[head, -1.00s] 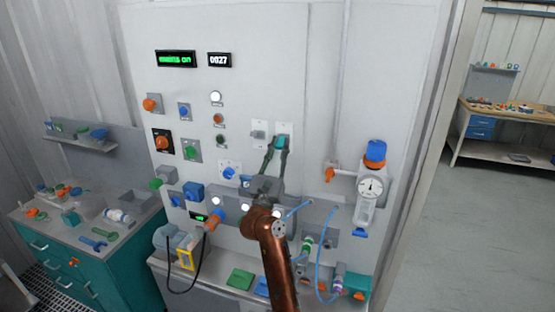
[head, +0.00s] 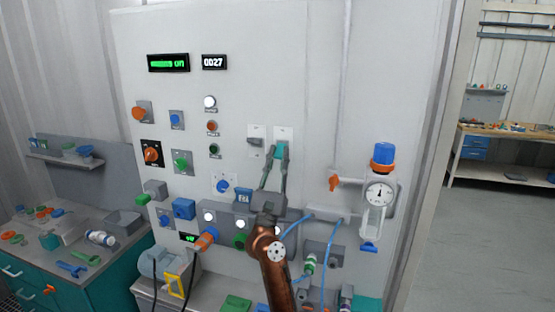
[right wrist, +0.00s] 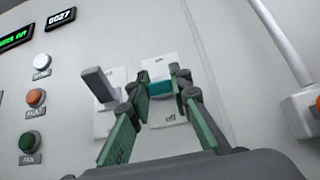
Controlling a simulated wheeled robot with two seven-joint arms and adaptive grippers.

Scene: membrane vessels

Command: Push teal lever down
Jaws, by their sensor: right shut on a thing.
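The teal lever (head: 281,152) sits on a white switch plate on the upright panel. It also shows in the right wrist view (right wrist: 163,91), at about the middle of its plate, with a label that looks like "off" below it. My right gripper (head: 277,151) reaches up to it from below. Its green-padded fingers (right wrist: 162,83) are shut on the teal lever, one on each side, and hide its ends. My left gripper is not in view.
A grey lever (right wrist: 98,84) on its own plate is close to the left of my fingers. Indicator lamps (head: 212,126) are further left. A gauge unit (head: 379,191) and an orange-handled valve (head: 334,183) are to the right. Blue tubes (head: 292,228) hang below.

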